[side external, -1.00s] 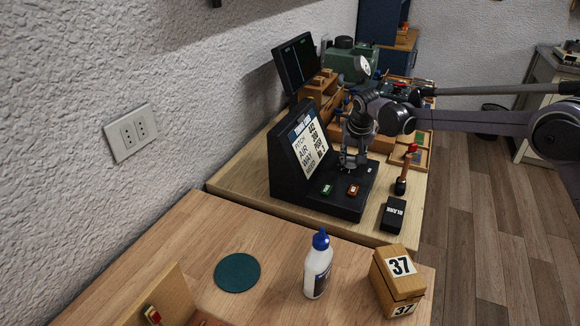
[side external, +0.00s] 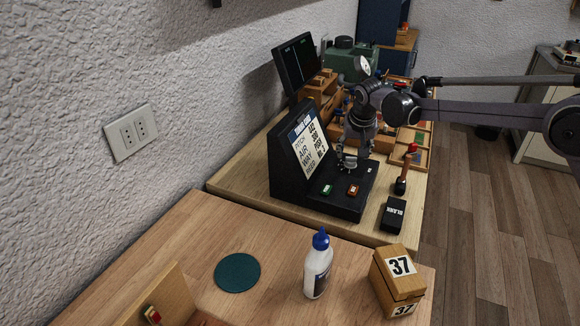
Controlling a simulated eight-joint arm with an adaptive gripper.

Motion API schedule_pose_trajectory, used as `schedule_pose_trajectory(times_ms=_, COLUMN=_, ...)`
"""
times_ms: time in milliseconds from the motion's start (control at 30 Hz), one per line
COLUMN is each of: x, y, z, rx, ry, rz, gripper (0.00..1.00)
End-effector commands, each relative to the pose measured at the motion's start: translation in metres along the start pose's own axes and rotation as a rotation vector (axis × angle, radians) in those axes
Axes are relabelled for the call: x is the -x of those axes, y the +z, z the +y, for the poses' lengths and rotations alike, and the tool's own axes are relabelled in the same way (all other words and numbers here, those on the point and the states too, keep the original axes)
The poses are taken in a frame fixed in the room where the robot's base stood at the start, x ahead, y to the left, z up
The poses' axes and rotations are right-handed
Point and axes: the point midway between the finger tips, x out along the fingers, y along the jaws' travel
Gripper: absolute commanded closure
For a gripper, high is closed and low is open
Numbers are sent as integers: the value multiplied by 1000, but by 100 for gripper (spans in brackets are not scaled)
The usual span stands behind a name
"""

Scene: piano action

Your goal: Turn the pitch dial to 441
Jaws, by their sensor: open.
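The black console (side external: 283,160) stands on the wooden bench with a tilted display panel (side external: 307,147). Its top lines appear to read PITCH 442 and AIR 300; the lower lines are small. My gripper (side external: 349,163) points down over the console's flat base, close above its surface at the rear. It is open. The pitch dial is not clearly visible; the gripper covers that part of the base. I cannot tell whether the fingers touch a dial. A green button (side external: 327,189) and a red-orange button (side external: 353,190) sit on the front of the base.
A red-tipped lever (side external: 403,172) and a black block marked BLANK (side external: 393,214) stand right of the console. Wooden trays (side external: 411,150) and a dark screen (side external: 297,63) lie behind. A glue bottle (side external: 318,265), green disc (side external: 237,272) and box marked 37 (side external: 398,278) are in front.

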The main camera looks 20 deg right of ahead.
Motion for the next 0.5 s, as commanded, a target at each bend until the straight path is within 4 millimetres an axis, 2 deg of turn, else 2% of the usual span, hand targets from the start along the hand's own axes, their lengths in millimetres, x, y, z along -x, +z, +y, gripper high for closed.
schedule_pose_trajectory(times_ms=100, x=26, y=0, z=0, rx=1, ry=0, rz=0, gripper=45)
schedule_pose_trajectory(times_ms=300, x=63, y=0, z=0, rx=0, ry=0, rz=-1, gripper=45)
schedule_pose_trajectory(times_ms=500, x=85, y=0, z=0, rx=0, ry=0, rz=-1, gripper=45)
